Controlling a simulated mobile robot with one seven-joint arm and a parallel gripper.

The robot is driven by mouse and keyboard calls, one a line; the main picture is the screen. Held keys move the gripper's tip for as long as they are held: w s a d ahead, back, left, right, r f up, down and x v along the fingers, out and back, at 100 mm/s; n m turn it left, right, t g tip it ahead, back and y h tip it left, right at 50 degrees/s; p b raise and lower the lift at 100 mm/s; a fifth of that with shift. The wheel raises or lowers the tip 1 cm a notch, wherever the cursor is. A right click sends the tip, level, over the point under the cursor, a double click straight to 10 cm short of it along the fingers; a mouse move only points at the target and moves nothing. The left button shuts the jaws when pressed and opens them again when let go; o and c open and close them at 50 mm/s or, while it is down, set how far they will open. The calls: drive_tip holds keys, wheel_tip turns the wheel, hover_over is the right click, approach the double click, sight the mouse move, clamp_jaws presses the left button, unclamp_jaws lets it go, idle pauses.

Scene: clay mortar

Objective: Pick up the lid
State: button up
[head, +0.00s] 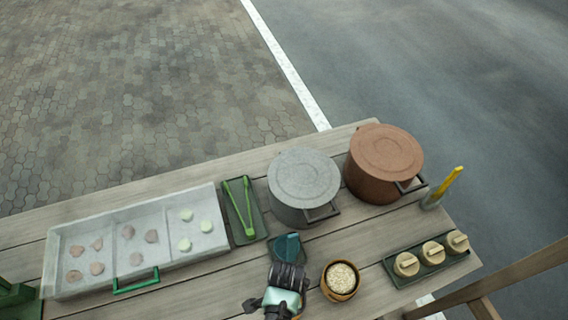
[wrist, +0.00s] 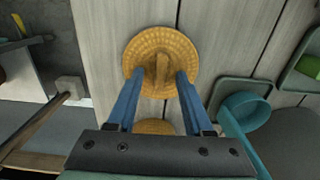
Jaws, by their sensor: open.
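The lid (wrist: 160,42) is a round, woven, straw-yellow disc with a raised handle, seen in the wrist view. My gripper (wrist: 160,76) is open, its two blue fingers over the near part of the lid, one on each side of the handle. I cannot tell whether the fingertips touch the lid. In the head view my gripper (head: 284,286) is above the front of the table, and I cannot make out the lid clearly there; my arm may hide it.
A grain-filled bowl (head: 341,281) stands right of my gripper, and a teal vessel (head: 287,246) is just behind it. A grey pot (head: 304,176) and brown pot (head: 386,153) stand at the back. A tray (head: 427,258) holds three pale round pieces. A compartmented metal tray (head: 70,236) is left.

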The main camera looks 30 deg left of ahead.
clamp_jaws()
idle(0.4)
